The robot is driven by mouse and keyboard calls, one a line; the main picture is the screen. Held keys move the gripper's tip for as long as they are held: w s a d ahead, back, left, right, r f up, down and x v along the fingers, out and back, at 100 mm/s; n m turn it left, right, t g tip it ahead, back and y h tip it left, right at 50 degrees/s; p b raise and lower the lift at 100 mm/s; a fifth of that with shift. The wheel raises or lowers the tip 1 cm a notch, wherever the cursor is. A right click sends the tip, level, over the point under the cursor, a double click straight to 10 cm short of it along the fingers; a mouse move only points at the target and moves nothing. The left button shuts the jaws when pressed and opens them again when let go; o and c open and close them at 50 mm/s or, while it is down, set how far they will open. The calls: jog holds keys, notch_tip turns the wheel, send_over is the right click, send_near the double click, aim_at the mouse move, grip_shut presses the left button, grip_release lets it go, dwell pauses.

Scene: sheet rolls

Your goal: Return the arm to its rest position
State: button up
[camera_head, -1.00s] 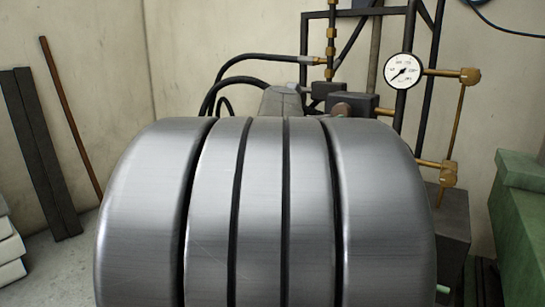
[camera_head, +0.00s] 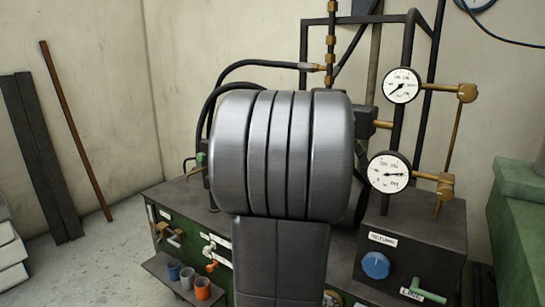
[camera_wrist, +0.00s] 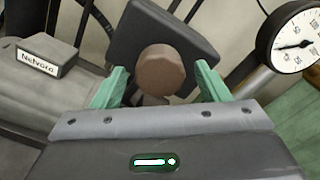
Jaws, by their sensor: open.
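My gripper (camera_wrist: 161,68) shows in the wrist view as two green fingers, apart and empty. A round brown knob (camera_wrist: 161,72) on a dark square block (camera_wrist: 160,22) shows between the fingers in that view, with no finger visibly touching it. I cannot tell how far beyond the fingertips it is. In the head view my grey arm fills the middle and hides my gripper and part of the machine behind.
The machine bench (camera_head: 180,190) has pipes, two gauges (camera_head: 402,85) (camera_head: 389,172), a blue knob (camera_head: 376,265) and small cups (camera_head: 203,288). A green cabinet (camera_head: 515,225) stands right. Dark planks (camera_head: 40,155) and a rusty rod (camera_head: 75,130) lean on the left wall. Floor shows at left.

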jog(key=shift+n+p, duration=2.8)
jog(key=shift+n, duration=4.2)
jog(key=shift+a+f, duration=0.1)
jog(key=shift+f, duration=0.1)
